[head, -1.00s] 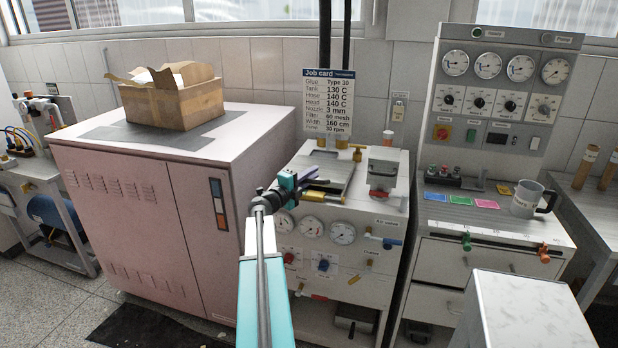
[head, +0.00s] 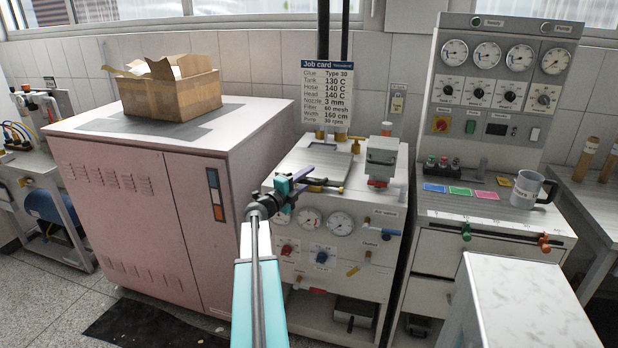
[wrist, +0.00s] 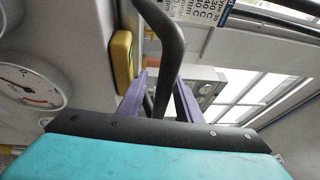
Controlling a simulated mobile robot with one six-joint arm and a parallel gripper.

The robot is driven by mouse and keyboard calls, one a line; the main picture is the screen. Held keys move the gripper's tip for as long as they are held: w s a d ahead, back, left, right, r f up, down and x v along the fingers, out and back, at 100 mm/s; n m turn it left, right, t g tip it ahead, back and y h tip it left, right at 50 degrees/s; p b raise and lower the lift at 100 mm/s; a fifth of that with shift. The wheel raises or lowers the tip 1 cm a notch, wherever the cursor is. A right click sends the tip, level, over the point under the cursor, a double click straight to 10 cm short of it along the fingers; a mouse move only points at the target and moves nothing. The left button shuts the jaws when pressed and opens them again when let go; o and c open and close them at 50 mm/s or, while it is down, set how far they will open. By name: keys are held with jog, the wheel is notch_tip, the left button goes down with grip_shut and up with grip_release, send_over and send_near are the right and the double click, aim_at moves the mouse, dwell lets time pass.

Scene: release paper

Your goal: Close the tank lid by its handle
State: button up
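The tank top (head: 322,160) is a grey rectangular plate on the white melter unit, behind my gripper in the head view. I cannot tell from here how far the lid is open. My gripper (head: 322,183) is at the unit's front upper left edge. In the wrist view my gripper (wrist: 161,78) has its two purple fingers apart. A dark curved bar (wrist: 172,35), which looks like the handle, runs up from between the fingers. There seems to be a gap on both sides of it; contact is unclear. A yellow block (wrist: 122,60) is just left of the fingers.
Gauges (head: 340,223) and knobs cover the unit's front below my gripper. A pink cabinet (head: 130,210) with an open carton (head: 172,95) stands close on the left. A grey block-like device (head: 381,160) sits on the unit's right. A job card (head: 327,92) hangs behind.

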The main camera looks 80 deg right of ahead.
jog(key=shift+d, duration=0.15)
jog(key=b+v, duration=0.2)
jog(key=v, duration=1.1)
jog(key=shift+a, duration=0.4)
dwell(0.3)
